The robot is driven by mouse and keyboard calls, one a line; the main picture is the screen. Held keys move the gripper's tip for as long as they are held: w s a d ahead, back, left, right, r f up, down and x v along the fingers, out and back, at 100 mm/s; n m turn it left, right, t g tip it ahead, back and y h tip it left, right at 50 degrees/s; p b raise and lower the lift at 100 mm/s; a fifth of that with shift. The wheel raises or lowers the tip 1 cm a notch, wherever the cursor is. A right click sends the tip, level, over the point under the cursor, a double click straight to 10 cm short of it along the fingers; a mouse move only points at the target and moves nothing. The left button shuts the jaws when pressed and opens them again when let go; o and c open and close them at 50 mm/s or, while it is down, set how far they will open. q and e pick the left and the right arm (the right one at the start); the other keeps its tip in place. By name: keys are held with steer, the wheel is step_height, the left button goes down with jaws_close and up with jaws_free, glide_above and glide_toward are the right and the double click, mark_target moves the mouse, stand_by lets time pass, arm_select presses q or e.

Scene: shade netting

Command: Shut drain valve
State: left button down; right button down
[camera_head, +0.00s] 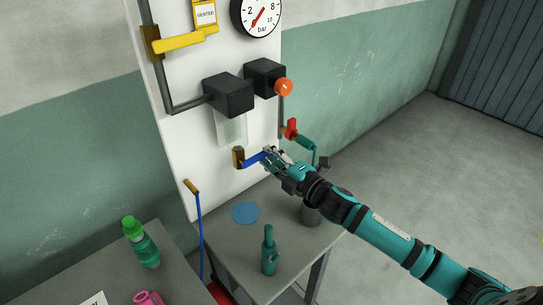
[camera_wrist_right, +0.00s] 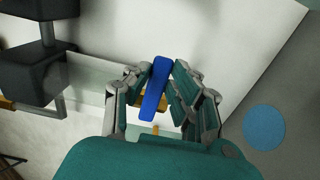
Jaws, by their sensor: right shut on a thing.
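A blue lever handle (camera_head: 254,160) sticks out to the right from a brass valve body (camera_head: 239,158) low on the white panel. My right gripper (camera_head: 270,158) is at the lever's free end. In the right wrist view the blue lever (camera_wrist_right: 155,88) stands between the two fingers of the right gripper (camera_wrist_right: 160,85), which are shut on it. The brass body (camera_wrist_right: 150,103) shows partly behind the lever. I cannot tell which of the valves is the drain valve from any label. My left gripper is not in view.
A red-handled valve (camera_head: 291,128) sits to the right, close to my right gripper. A yellow lever (camera_head: 178,41) with a tag and a pressure gauge (camera_head: 257,15) are higher up.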

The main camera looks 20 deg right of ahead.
stand_by(0.3)
steer(key=c, duration=1.2)
jaws_free()
steer(key=shift+w, duration=0.1)
steer(key=shift+o, duration=0.2)
steer(key=v, duration=1.2)
